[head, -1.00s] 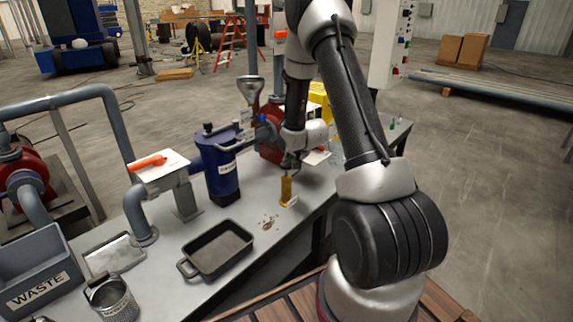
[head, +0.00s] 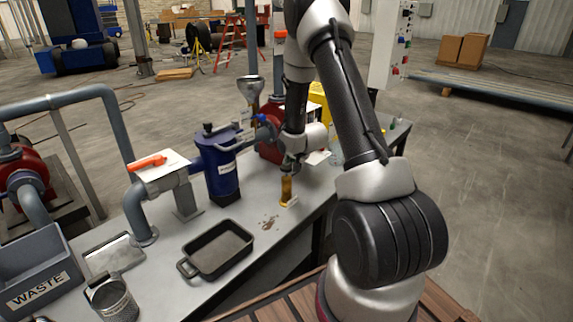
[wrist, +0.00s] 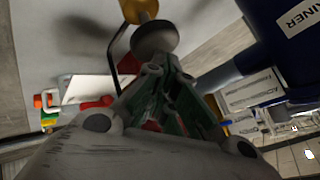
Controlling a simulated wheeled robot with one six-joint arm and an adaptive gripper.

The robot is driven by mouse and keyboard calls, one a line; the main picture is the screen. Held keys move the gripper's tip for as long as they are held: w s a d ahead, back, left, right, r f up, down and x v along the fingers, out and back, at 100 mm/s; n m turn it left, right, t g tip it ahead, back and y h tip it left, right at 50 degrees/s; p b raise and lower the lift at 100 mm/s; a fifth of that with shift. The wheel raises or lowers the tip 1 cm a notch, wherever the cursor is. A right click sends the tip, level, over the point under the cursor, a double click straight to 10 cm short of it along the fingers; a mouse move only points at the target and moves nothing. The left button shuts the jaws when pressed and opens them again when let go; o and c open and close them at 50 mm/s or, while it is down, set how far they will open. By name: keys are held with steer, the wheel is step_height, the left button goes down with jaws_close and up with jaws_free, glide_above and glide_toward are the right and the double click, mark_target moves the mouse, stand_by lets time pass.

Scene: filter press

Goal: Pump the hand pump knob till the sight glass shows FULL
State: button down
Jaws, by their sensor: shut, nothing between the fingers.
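The hand pump is a small brass cylinder (head: 286,188) standing on the grey bench, with a pale label at its foot. Its dark rounded knob (wrist: 155,38) shows in the wrist view, with part of the brass body (wrist: 140,10) beyond it. My gripper (head: 290,167) is directly above the pump in the head view and hides the knob there. In the wrist view my gripper (wrist: 165,75) is shut and empty, its fingertips close to the knob. I cannot tell whether they touch it. I cannot make out a sight glass or its reading.
A blue strainer canister (head: 220,170) stands left of the pump. A black pan (head: 220,250) and a brown spill (head: 270,222) lie nearer. A red machine (head: 270,140) and a metal funnel (head: 251,90) stand behind. A grey waste bin (head: 35,270) is at the left.

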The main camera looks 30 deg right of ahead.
steer(key=shift+f, duration=1.1)
stand_by(0.6)
steer(key=shift+r, duration=2.4)
step_height(320, 180, up, 5)
stand_by(0.9)
